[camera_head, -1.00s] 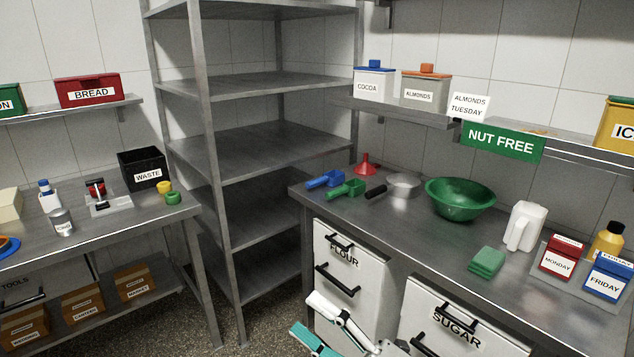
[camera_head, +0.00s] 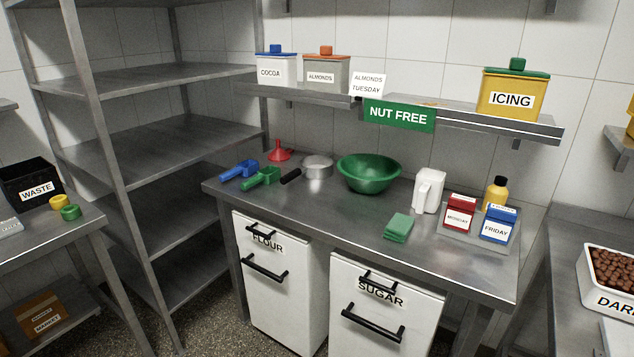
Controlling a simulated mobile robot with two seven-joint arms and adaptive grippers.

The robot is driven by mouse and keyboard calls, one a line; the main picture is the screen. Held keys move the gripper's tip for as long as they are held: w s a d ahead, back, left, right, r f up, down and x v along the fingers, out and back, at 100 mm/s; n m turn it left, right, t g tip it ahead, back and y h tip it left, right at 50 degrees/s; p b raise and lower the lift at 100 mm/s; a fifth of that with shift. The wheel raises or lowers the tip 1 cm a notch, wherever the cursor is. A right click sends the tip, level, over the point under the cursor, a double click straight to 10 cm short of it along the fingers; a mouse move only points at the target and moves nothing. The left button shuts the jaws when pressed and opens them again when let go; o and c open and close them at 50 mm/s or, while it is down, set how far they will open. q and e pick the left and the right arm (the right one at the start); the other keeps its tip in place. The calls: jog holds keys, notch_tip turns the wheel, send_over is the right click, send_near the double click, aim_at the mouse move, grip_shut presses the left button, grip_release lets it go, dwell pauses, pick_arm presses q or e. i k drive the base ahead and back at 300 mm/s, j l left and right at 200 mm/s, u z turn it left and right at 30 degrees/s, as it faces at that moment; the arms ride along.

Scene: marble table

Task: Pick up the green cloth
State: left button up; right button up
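The green cloth (camera_head: 398,226) lies folded on the metal counter (camera_head: 330,215), near its front edge and right of the middle. It is in front of the white jug (camera_head: 429,191) and left of the tray with the red and blue boxes. Nothing covers it. Neither of my grippers shows in the head view now.
A green bowl (camera_head: 368,173) stands behind the cloth. A red box (camera_head: 460,213), a blue box (camera_head: 498,224) and a yellow bottle (camera_head: 496,192) are to the right. Scoops, a sieve (camera_head: 317,167) and a red funnel (camera_head: 279,151) are to the left. The counter's front left is clear.

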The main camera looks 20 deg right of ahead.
aim_at(399, 228)
jog(key=i+j, duration=0.15)
jog(key=i, duration=0.15)
jog(key=i+j, duration=0.2)
jog(key=i+j+z, duration=0.1)
jog(key=z, duration=0.25)
jog(key=i+j+z, duration=0.15)
jog(key=z, duration=0.15)
jog(key=i+j+z, duration=0.35)
jog(key=k+l, duration=0.1)
jog(key=l, duration=0.05)
